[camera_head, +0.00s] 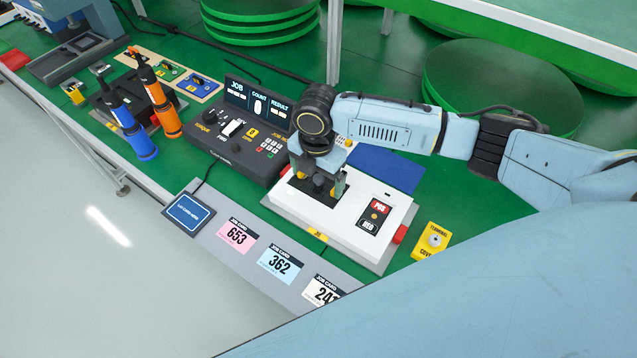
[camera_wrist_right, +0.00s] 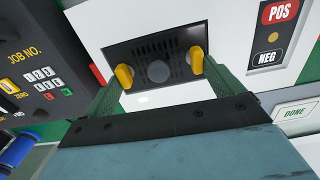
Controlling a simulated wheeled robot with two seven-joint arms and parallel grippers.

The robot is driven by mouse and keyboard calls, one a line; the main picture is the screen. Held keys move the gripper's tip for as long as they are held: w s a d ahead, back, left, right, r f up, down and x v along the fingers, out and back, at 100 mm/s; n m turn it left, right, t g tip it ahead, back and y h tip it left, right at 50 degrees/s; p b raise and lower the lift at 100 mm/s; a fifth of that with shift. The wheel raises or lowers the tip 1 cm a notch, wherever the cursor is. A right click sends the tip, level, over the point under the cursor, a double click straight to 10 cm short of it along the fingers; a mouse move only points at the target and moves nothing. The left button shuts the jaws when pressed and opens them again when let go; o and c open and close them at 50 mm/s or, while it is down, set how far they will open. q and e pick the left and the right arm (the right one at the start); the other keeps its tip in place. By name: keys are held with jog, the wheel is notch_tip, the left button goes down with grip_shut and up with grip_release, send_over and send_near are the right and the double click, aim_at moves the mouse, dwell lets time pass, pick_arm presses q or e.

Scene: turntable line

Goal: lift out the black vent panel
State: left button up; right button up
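The black vent panel (camera_wrist_right: 158,45) sits in the white housing (camera_head: 352,221), with rows of slots and a round grey knob (camera_wrist_right: 158,72) on its face. In the head view my right gripper partly covers the panel (camera_head: 305,187). My right gripper (camera_wrist_right: 160,68) points down at the panel, open, with one yellow fingertip on each side of the knob. Gaps show between the fingertips and the knob, and whether they touch the panel face I cannot tell. My left gripper is not in the head view.
A POS/NEG label (camera_head: 374,214) is on the housing's right part. A control box (camera_head: 240,130) stands left, a yellow terminal cover (camera_head: 431,240) right. Job cards (camera_head: 280,263) lie in front. Orange (camera_head: 163,108) and blue (camera_head: 130,130) tools stand far left.

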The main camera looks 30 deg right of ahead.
jog(key=c, duration=0.3)
jog(key=shift+r, duration=0.1)
